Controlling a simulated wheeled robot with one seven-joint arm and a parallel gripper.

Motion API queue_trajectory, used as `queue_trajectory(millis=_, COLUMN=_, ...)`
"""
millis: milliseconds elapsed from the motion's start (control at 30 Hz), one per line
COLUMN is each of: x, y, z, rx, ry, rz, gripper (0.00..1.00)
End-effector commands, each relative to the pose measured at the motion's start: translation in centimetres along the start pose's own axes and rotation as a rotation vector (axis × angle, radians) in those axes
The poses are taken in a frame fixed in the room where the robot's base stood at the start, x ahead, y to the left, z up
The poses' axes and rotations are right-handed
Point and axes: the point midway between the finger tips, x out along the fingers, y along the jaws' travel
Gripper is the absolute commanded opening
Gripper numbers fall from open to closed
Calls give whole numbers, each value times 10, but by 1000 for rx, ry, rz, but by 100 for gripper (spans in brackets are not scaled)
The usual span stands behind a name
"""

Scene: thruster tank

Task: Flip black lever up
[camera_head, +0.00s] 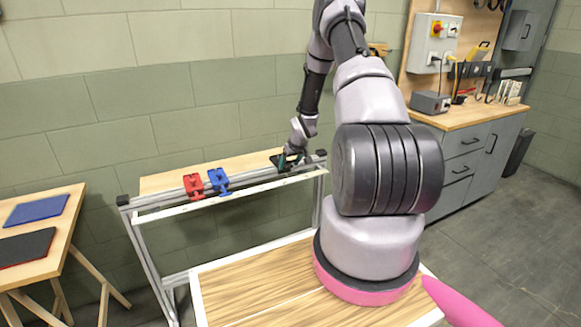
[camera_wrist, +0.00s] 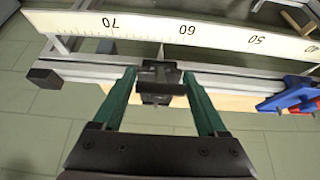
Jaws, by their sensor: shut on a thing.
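The black lever clamp (camera_wrist: 156,84) sits on the metal rail, between the fingertips of my gripper (camera_wrist: 159,76) in the wrist view. The two green fingers are shut on it from either side. In the head view my gripper (camera_head: 291,158) is at the right end of the rail, and it and my arm partly hide the black clamp. I cannot tell the exact angle of its lever.
A red clamp (camera_head: 194,186) and a blue clamp (camera_head: 219,181) sit on the same rail (camera_head: 165,212), apart from my gripper. A white ruler strip (camera_wrist: 205,31) runs along the rail. A side table (camera_head: 62,232) with mats stands at left; a workbench (camera_head: 470,116) is at right.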

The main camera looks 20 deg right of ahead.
Motion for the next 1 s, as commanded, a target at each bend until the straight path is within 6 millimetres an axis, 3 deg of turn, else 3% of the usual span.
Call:
queue_trajectory(millis=400, x=2, y=1, z=-10, rx=1, ry=-193, rz=0, gripper=19)
queue_trajectory(millis=967, x=2, y=0, z=-9, rx=1, ry=-225, rz=-1, gripper=19)
queue_trajectory(millis=1000, x=2, y=0, z=-9, rx=1, ry=-225, rz=-1, gripper=86)
